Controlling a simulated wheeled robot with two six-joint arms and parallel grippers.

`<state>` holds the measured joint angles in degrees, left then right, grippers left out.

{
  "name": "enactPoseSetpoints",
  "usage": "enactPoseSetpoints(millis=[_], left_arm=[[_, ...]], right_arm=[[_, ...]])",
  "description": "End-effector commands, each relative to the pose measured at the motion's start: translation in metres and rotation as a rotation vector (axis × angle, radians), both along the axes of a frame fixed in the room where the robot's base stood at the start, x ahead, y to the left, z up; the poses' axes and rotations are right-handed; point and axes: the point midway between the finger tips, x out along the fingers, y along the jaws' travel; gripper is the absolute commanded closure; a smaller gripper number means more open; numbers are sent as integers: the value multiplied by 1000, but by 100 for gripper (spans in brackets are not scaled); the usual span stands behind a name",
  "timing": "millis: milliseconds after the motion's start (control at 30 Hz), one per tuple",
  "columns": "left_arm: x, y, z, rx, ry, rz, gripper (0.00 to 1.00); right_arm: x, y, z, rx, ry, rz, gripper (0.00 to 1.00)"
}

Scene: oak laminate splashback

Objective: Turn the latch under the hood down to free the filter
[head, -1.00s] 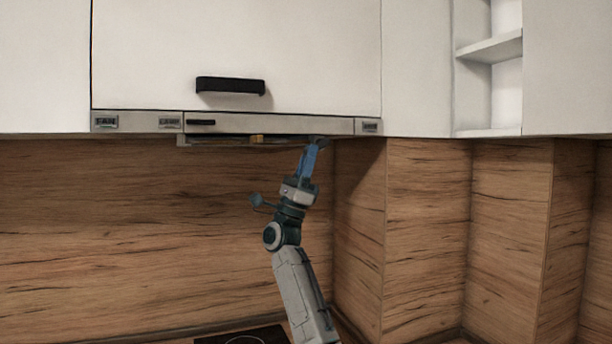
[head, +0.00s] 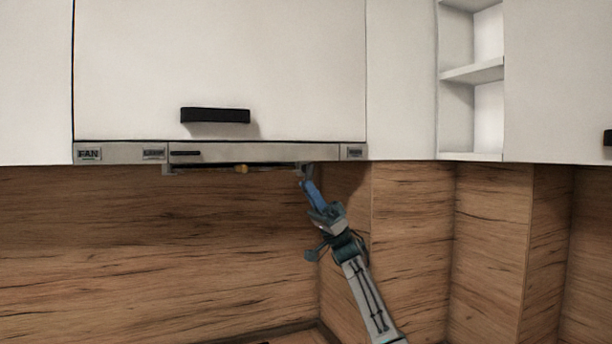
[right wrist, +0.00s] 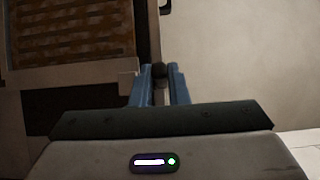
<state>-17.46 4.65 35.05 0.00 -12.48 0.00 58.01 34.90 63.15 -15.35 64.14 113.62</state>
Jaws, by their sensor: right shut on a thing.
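The steel hood (head: 260,153) runs under the white cabinets in the head view. My right gripper (head: 304,178) is up at the right end of its underside. In the right wrist view my right gripper (right wrist: 158,84) has its two blue fingers closed around a small dark knob-like piece, the latch (right wrist: 159,70). Most of the latch is hidden between the fingers, so its angle is hard to tell. The filter (right wrist: 72,32), a brownish mesh in a pale frame, fills the upper left of that view. My left gripper is not in view.
A white cabinet door with a black handle (head: 215,115) is above the hood. A small yellowish piece (head: 241,169) shows under the hood's edge. The wood splashback (head: 150,250) is behind, with a wood-faced corner (head: 410,230) right of my arm. Open shelves (head: 472,72) are at upper right.

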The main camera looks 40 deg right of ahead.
Motion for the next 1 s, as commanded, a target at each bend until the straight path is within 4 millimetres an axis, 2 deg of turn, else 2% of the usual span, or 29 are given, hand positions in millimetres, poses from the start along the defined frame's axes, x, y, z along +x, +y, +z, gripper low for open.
enactPoseSetpoints(millis=[33, 333, 967, 1000], left_arm=[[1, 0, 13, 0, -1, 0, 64], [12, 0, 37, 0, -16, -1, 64], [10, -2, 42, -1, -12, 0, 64], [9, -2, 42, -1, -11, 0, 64]], right_arm=[[0, -3, 7, -33, 10, -2, 100], [-2, -10, 4, -170, 42, 0, 100], [-3, -11, 2, -216, 51, 0, 100], [-3, -11, 2, -216, 51, 0, 80]])
